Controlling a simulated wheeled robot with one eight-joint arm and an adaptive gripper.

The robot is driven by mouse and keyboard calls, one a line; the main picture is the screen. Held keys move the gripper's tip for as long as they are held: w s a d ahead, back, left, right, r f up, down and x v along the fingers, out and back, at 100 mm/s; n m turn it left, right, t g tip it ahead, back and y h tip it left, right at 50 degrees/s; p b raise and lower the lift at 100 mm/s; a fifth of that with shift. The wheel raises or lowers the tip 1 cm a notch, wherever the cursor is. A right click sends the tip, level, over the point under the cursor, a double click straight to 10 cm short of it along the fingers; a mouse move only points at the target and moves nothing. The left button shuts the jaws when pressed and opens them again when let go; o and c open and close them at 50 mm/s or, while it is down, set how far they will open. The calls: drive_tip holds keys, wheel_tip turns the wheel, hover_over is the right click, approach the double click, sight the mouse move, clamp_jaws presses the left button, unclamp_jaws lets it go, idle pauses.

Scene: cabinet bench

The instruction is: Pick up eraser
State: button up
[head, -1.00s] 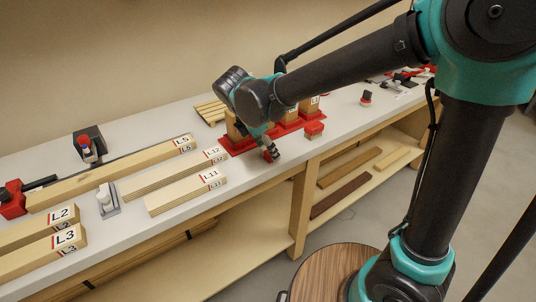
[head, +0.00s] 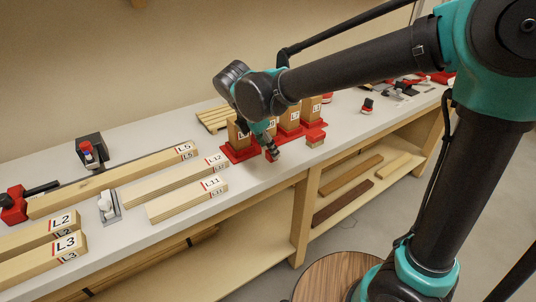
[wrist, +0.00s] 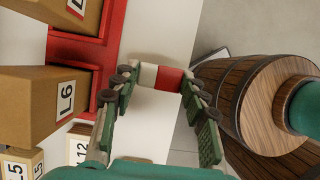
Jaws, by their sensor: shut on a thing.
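The eraser (wrist: 160,77), a small block with white and red parts, is between the two fingertips of my gripper (wrist: 152,82) in the wrist view. The green-padded fingers press on its two ends. In the head view my gripper (head: 272,148) is near the front edge of the bench, with the red part of the eraser (head: 272,156) showing at its tips. The dark fingers hide the rest of it there. I cannot tell how far it is above the bench top.
Lumber marked L11 (head: 185,202) and L12 (head: 175,178) lies to the left. A barrel stool (head: 335,275) stands in front of the bench.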

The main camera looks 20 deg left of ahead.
wheel_tip(320, 180, up, 17)
drive_tip(key=shift+f, duration=0.15)
